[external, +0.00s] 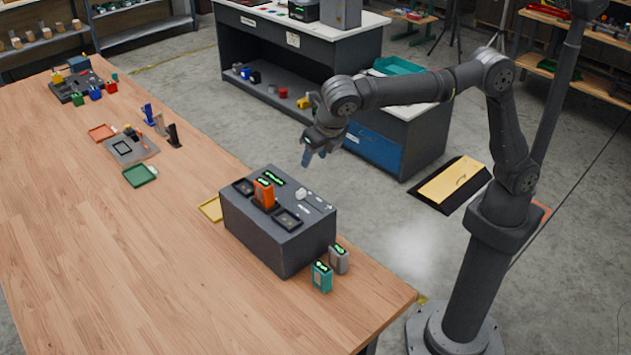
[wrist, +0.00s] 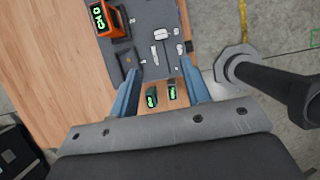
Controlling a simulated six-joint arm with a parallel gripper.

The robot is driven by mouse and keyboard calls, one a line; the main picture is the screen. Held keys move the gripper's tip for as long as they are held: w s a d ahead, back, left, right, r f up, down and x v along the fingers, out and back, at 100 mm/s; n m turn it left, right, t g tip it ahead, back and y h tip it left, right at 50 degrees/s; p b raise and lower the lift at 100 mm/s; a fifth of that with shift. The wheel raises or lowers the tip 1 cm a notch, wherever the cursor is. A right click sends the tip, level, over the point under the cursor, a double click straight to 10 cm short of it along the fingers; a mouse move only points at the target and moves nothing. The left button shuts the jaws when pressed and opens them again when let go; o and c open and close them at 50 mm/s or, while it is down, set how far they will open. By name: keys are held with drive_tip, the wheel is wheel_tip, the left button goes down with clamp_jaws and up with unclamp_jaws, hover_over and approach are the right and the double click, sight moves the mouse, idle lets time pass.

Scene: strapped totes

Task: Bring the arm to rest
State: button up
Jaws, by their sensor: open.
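My gripper (external: 316,150) is in the air above and behind the dark grey box at the table's edge. In the wrist view its two blue fingers (wrist: 160,97) are spread apart with nothing held between them. The box (external: 262,236) stands on the wooden table (external: 90,225). An orange block with a green display (external: 264,193) stands upright in the middle of the box top; it also shows in the wrist view (wrist: 112,20). Dark square recesses lie on either side of it.
A teal block (external: 322,277) and a grey block (external: 339,260) stand on the table beside the box. A yellow tray (external: 211,208) and a green tray (external: 140,175) lie farther left. A dark workbench (external: 300,60) stands behind. The table's front left is clear.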

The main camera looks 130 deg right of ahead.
sight(300, 191)
drive_tip(key=shift+v, duration=1.05)
drive_tip(key=x, duration=1.7)
drive_tip(key=shift+f, duration=0.25)
